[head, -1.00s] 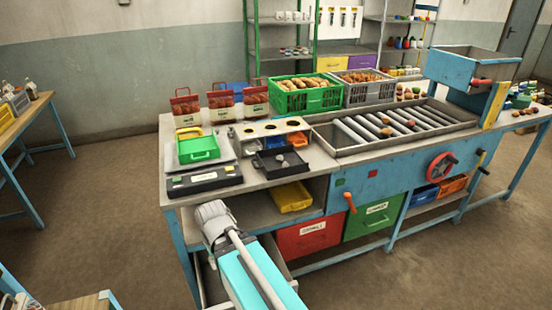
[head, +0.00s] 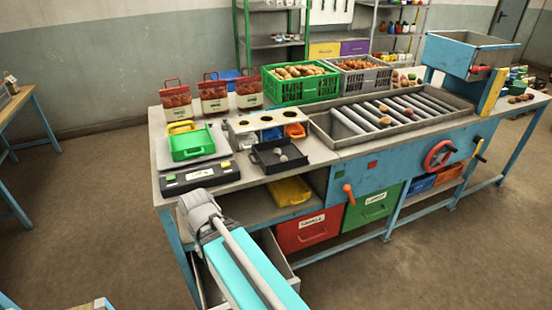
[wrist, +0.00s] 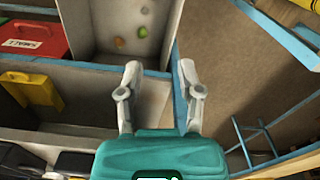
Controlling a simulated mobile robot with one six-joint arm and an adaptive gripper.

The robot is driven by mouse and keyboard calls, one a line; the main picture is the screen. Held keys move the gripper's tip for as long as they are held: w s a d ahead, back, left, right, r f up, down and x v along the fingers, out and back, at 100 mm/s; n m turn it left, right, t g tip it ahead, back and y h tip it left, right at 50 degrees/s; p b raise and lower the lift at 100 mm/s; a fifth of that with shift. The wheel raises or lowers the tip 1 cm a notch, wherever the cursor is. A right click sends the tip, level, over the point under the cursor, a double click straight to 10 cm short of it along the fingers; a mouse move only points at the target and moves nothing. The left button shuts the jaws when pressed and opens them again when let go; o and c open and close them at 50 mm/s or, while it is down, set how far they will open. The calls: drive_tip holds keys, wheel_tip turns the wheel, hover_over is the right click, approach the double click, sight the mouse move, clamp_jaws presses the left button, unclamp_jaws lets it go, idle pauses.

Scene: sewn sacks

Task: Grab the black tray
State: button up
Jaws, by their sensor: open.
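The black tray (head: 262,166) lies on the tabletop in the head view, near the front edge, in front of a pale stand with holes. A small roundish grey-brown item (head: 283,157) lies in it. My gripper (wrist: 160,68) is open and empty in the wrist view, its two fingers apart over the bench's front side. In the head view my arm reaches up from below, left of the tray and lower than it; the fingertips do not show clearly there. Dark shapes sit at the wrist view's lower left edge; I cannot tell whether one is the tray.
A green tray (head: 190,144) on a scale (head: 200,178) stands left of the black tray. A yellow bin (head: 290,191) sits on the shelf below. An open grey drawer (wrist: 90,52) with small items lies beyond my fingers. A roller conveyor (head: 325,125) is at right.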

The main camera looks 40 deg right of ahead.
drive_tip(key=shift+w, duration=0.1)
drive_tip(key=w+d+r+n+g+h, duration=0.1)
drive_tip(key=w+d+n+h, duration=0.3)
drive_tip(key=d, duration=0.5)
drive_tip(key=w+d+r+n+g+h+b, duration=0.1)
drive_tip(key=w+d+r+n+h, duration=0.3)
drive_tip(key=w+d+n, duration=0.2)
drive_tip(key=w+d+r+n+g+h+b, duration=0.1)
drive_tip(key=w+d+r+n+h, duration=0.2)
drive_tip(key=w+d, duration=0.7)
drive_tip(key=shift+d+r+n+h, duration=0.25)
drive_tip(key=shift+d+n+h, duration=0.55)
drive_tip(key=shift+n+h, duration=0.15)
drive_tip(key=shift+w+d+r+n, duration=0.15)
drive_tip(key=shift+d+r+n, duration=0.05)
drive_tip(key=shift+r+n, duration=0.05)
